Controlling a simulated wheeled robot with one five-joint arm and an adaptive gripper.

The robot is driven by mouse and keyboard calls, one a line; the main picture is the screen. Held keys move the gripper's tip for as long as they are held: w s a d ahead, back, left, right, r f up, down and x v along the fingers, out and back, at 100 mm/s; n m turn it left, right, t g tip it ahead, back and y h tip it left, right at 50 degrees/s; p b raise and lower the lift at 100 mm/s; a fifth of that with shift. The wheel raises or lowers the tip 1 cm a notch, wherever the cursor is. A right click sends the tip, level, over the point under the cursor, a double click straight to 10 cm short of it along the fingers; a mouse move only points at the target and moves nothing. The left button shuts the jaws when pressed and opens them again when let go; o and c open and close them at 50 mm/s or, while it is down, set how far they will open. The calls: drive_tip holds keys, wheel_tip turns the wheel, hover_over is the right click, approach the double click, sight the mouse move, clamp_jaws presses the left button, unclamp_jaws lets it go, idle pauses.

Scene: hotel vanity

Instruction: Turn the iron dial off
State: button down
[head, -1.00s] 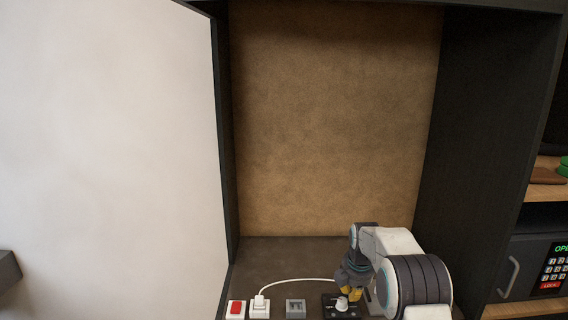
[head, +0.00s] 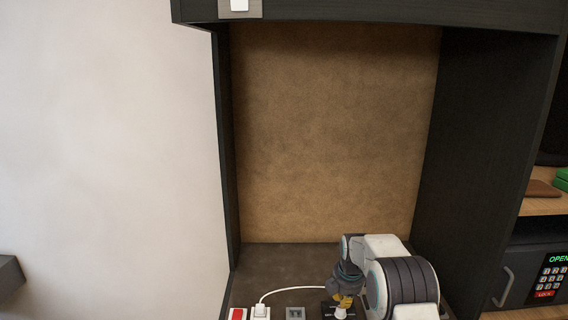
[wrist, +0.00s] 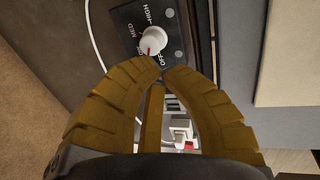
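The iron dial is a white round knob (wrist: 152,40) with a red mark, on a black plate (wrist: 180,56) printed with MED, HIGH and OFF. The red mark faces the lower left of the knob in the wrist view; the exact setting is unclear. In the head view the knob (head: 340,312) sits at the bottom edge. My gripper (wrist: 165,68) has its yellow fingers drawn together at the tips, with no object seen between them. The tips are close to the knob's edge and partly cover the lettering; contact cannot be told. My gripper (head: 343,301) is just above the knob in the head view.
Left of the dial on the counter are a grey switch (head: 295,313), a white socket with a plugged-in white cord (head: 261,311) and a red switch (head: 238,314). Dark cabinet walls flank the counter. A safe (head: 547,277) stands at the right.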

sight(341, 315)
drive_tip(key=shift+s+b+x, duration=0.25)
drive_tip(key=shift+b+x, duration=0.5)
drive_tip(key=shift+x, duration=0.35)
drive_tip(key=shift+s+b+x, duration=0.3)
drive_tip(key=shift+b+x, duration=0.5)
drive_tip(key=shift+x, duration=0.3)
drive_tip(key=shift+s+b+x, duration=0.25)
drive_tip(key=shift+b+x, duration=0.5)
drive_tip(key=shift+x, duration=0.35)
drive_tip(key=shift+w+f, duration=0.1)
drive_tip(key=shift+w, duration=0.15)
drive_tip(key=shift+d+b, duration=0.35)
drive_tip(key=shift+b, duration=0.2)
drive_tip(key=shift+s+f+b, duration=0.1)
drive_tip(key=shift+s+b, duration=0.3)
drive_tip(key=shift+w+p+v, duration=0.25)
drive_tip(key=shift+p+v, duration=0.4)
drive_tip(key=shift+v, duration=0.35)
drive_tip(key=shift+w+p+v, duration=0.25)
drive_tip(key=shift+p+v, duration=0.45)
drive_tip(key=shift+v, duration=0.3)
drive_tip(key=shift+w+p+v, duration=0.25)
drive_tip(key=shift+p+v, duration=0.4)
drive_tip(key=shift+v, duration=0.35)
